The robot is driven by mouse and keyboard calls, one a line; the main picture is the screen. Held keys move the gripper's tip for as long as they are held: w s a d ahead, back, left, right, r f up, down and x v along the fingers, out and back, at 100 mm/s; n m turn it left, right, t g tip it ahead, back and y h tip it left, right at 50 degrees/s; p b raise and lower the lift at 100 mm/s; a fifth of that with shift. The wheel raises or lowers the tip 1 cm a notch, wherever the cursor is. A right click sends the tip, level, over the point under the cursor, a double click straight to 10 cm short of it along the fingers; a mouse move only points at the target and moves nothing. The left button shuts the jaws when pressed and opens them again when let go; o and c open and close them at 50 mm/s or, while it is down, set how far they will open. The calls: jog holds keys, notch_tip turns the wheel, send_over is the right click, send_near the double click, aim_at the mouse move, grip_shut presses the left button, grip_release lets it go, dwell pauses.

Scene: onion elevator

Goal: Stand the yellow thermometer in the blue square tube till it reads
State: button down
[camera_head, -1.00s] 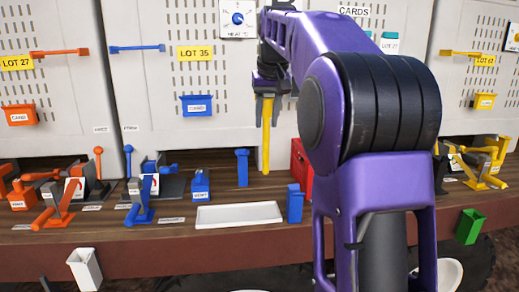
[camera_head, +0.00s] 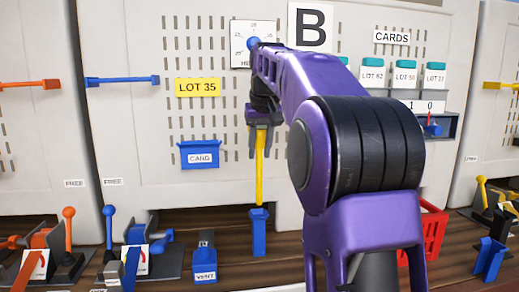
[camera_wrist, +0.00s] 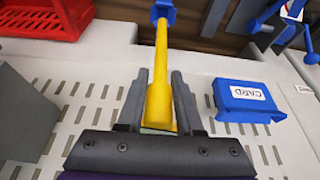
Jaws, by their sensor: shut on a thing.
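My gripper (camera_head: 259,153) is shut on the upper part of the yellow thermometer (camera_head: 259,184) and holds it upright, pointing down. The blue square tube (camera_head: 259,236) stands upright on the wooden bench directly below. The thermometer's lower end meets the tube's mouth; I cannot tell how far inside it is. In the wrist view, the thermometer (camera_wrist: 161,75) runs between both fingers (camera_wrist: 160,92) toward the blue tube (camera_wrist: 163,10) at the top edge. No reading on the thermometer is visible.
A blue VENT block (camera_head: 205,262) stands left of the tube. A blue CARD box (camera_head: 199,155) hangs on the panel. A red basket (camera_head: 432,232) and another blue upright piece (camera_head: 489,258) are at right. Lever stands (camera_head: 140,255) fill the left.

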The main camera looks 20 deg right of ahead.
aim_at(259, 195)
jog(key=shift+w, duration=0.35)
jog(key=shift+s+f+b, duration=0.15)
jog(key=shift+f+b, duration=0.2)
jog(key=shift+f, duration=0.3)
jog(key=shift+f+b, duration=4.9)
jog(key=shift+f, duration=1.6)
jog(key=shift+c, duration=2.4)
grip_release()
jog(key=p+v, duration=0.4)
jog(key=v, duration=1.3)
jog(key=shift+p, duration=0.35)
